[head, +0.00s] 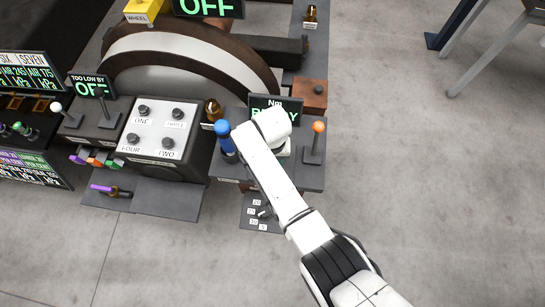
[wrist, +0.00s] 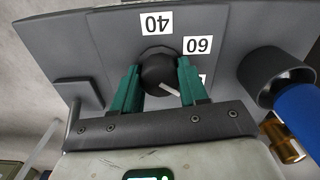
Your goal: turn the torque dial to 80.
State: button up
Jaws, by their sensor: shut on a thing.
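The torque dial (wrist: 160,72) is a dark round knob with a white pointer line, seen in the wrist view. The labels 40 (wrist: 156,23) and 60 (wrist: 198,44) show upside down on the grey panel around it, and another label is partly hidden by a finger. The pointer line slants toward the lower right in that view. My gripper (wrist: 160,80) has green fingers on both sides of the dial, shut on it. In the head view my white arm covers the dial and the gripper.
An orange-topped lever (head: 318,128) stands to the right. A display (head: 262,102) behind is partly hidden by my arm.

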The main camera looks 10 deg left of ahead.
jog(key=o, duration=1.1)
jog(key=shift+c, duration=0.2)
jog(key=shift+r, duration=0.1)
notch_tip(320, 180, up, 11)
jog(key=shift+f, duration=0.2)
jog(key=s+d+f, duration=0.2)
jog(key=s+d, duration=0.2)
jog(key=d, duration=0.4)
jog(key=s+d+f, duration=0.1)
jog(key=s+d, duration=0.3)
jog(key=d, duration=0.5)
jog(key=s+d+r+m, duration=0.1)
jog(key=s+d+r, duration=0.1)
jog(key=s+d, duration=0.5)
jog(key=s+d+r+t, duration=0.1)
jog(key=s+d+r, duration=0.1)
jog(key=s+d, duration=0.4)
jog(key=s, duration=0.5)
jog(key=shift+s+d+r+m, duration=0.15)
jog(key=shift+d+r+m, duration=0.1)
jog(key=shift+d+m, duration=0.15)
